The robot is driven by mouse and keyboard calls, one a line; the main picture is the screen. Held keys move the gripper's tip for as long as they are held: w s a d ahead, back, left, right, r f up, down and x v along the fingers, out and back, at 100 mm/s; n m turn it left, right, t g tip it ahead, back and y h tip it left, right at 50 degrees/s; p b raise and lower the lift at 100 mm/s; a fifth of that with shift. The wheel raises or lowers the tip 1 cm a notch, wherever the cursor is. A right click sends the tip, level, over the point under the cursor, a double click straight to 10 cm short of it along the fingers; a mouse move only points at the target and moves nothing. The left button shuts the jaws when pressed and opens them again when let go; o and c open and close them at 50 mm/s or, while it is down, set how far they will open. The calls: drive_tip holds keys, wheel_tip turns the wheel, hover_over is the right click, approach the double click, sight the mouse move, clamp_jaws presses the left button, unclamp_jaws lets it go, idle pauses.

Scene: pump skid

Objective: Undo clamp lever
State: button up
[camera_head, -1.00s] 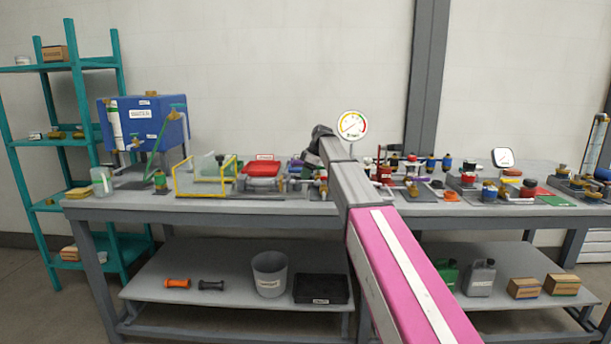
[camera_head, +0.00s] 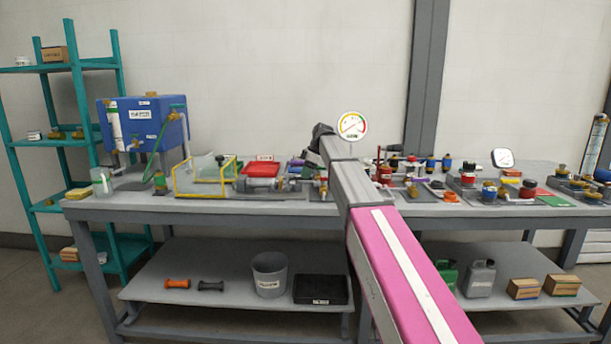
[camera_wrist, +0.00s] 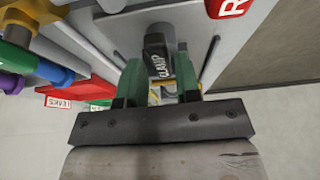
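The clamp lever (camera_wrist: 158,58) is a dark grey handle lettered "CLAMP" in the upper middle of the wrist view. My gripper (camera_wrist: 160,82) has two green fingers, one on each side of the lever. The fingers are spread apart with the lever's handle showing between them. I cannot tell whether either finger touches it.
A red sign (camera_wrist: 232,6) lies at the upper right of the wrist view, and blue, green and purple pipe parts (camera_wrist: 40,65) at the left. In the head view, pump parts crowd the grey workbench (camera_head: 130,205); a dial gauge (camera_head: 351,126) stands behind my arm.

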drive_tip(key=v, duration=1)
